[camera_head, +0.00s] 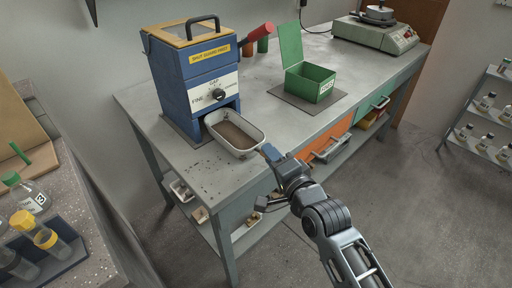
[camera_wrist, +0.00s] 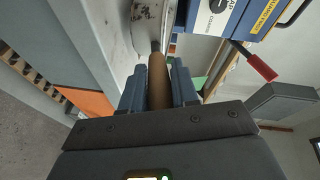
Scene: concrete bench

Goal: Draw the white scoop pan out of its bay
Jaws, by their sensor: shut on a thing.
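The white scoop pan (camera_head: 258,146) holds a flat brown layer of material. Its back end lies at the opening at the foot of the blue machine (camera_head: 172,88), and its front part extends out over the bench top. My gripper (camera_head: 271,156) is at the pan's front end, near the bench edge. In the wrist view the fingers (camera_wrist: 158,88) are shut on the pan's brown handle (camera_wrist: 157,72), and the pan's white rim (camera_wrist: 140,40) shows beyond. How much of the pan is still inside the bay is hidden by the machine.
An open green box (camera_head: 308,84) stands on a dark mat to the right. A grey-green scale (camera_head: 375,36) is at the far end. Dark crumbs dot the bench (camera_head: 212,175). A shelf lies below.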

